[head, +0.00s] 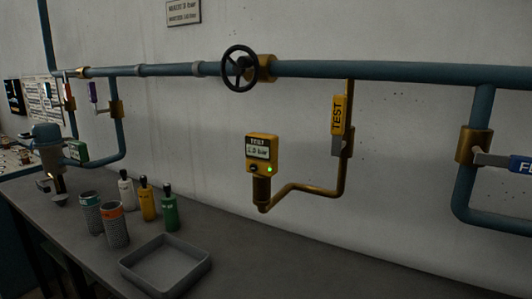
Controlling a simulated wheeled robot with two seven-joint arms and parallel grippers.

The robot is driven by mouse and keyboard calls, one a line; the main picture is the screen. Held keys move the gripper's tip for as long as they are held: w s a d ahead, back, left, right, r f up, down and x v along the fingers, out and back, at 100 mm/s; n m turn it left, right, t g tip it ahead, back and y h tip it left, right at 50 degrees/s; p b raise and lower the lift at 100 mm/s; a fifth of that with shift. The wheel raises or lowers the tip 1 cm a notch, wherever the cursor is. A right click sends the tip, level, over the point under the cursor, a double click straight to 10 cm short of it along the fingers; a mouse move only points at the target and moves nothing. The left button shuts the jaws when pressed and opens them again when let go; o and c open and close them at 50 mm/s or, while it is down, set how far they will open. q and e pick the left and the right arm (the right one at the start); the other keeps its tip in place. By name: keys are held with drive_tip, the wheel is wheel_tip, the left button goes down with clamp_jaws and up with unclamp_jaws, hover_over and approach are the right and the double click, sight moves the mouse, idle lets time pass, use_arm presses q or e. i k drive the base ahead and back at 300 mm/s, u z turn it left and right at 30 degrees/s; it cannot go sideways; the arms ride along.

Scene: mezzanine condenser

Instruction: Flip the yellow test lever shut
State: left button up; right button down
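The yellow test lever (338,115) is in the head view, right of the middle. Its yellow sleeve reads TEST and it points straight up, in line with the thin brass branch pipe. Its grey lower end joins a brass valve body (347,146) on that pipe. The brass pipe (308,187) bends down and left to a yellow test gauge (262,150), which has a lit display and a green light. The small digits are hard to read. Neither of my grippers is in view.
A blue main pipe (400,70) with a black handwheel (239,69) runs along the wall. A blue lever (508,161) sticks out at the right. The bench holds a grey tray (130,270), a green bottle (170,212), other bottles and two cans.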

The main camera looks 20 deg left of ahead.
sight(338, 108)
drive_tip(key=k, duration=0.5)
drive_tip(key=z, duration=2.45)
drive_tip(key=k, duration=1.25)
drive_tip(key=u, duration=1.25)
drive_tip(key=i, duration=0.5)
drive_tip(key=u, duration=0.1)
